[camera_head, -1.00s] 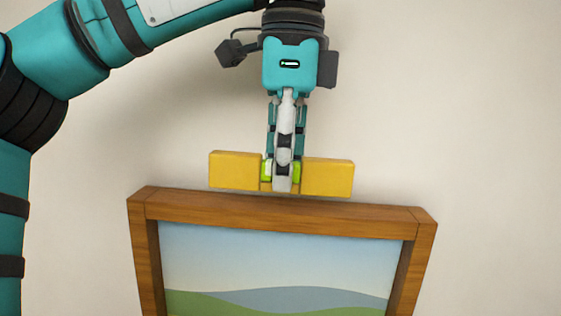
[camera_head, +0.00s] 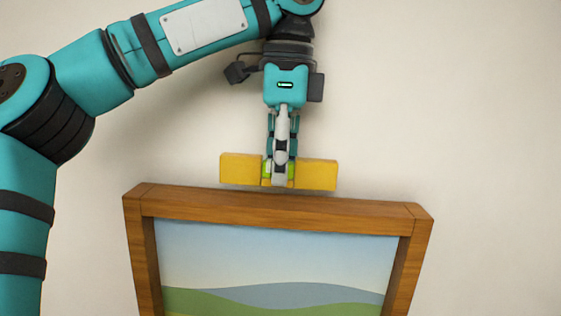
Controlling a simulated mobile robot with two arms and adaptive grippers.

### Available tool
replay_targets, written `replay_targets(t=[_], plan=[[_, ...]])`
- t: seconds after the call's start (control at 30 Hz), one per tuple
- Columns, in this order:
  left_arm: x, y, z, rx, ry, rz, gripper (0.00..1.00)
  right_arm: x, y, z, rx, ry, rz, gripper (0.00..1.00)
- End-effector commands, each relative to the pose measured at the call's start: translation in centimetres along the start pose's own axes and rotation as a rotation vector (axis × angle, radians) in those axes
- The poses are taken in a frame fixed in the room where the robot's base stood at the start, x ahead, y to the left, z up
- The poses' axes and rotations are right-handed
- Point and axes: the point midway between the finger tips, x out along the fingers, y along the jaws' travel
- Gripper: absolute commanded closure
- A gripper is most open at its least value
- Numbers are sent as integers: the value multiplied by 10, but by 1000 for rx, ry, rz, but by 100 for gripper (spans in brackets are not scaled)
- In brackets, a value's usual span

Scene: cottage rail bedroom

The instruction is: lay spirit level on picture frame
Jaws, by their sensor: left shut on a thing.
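The yellow spirit level (camera_head: 316,174) is a short bar with a green part near its middle. My left gripper (camera_head: 279,174) points down and is shut on the middle of the level. The wooden picture frame (camera_head: 280,210) hangs on the wall, its top bar sloping slightly down to the right. The level shows just above and behind the front edge of that top bar, roughly level itself. I cannot tell whether it touches the frame. My right gripper is out of view.
A landscape picture (camera_head: 275,265) with sky and green hills fills the frame. The pale wall (camera_head: 480,120) is bare on the right. My left arm spans the upper left.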

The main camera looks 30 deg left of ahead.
Motion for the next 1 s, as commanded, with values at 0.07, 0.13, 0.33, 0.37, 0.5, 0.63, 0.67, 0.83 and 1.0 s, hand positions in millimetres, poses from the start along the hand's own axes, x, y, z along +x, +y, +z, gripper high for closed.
replay_targets(t=[0.07,0.13,0.33,0.37,0.5,0.63,0.67,0.83,1.0], plan=[[2,-5,0,1,0,2,100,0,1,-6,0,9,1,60],[4,-10,0,-1,0,1,100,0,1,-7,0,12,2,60],[20,-9,0,2,0,2,100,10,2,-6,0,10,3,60],[21,-9,0,1,0,1,100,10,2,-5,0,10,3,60],[27,-9,0,1,0,0,100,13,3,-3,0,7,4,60],[29,-9,0,1,0,0,100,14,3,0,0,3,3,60],[29,-9,0,1,0,0,100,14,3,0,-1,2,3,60],[30,-9,0,0,0,0,100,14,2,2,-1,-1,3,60],[30,-9,0,0,0,0,73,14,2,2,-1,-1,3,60]])
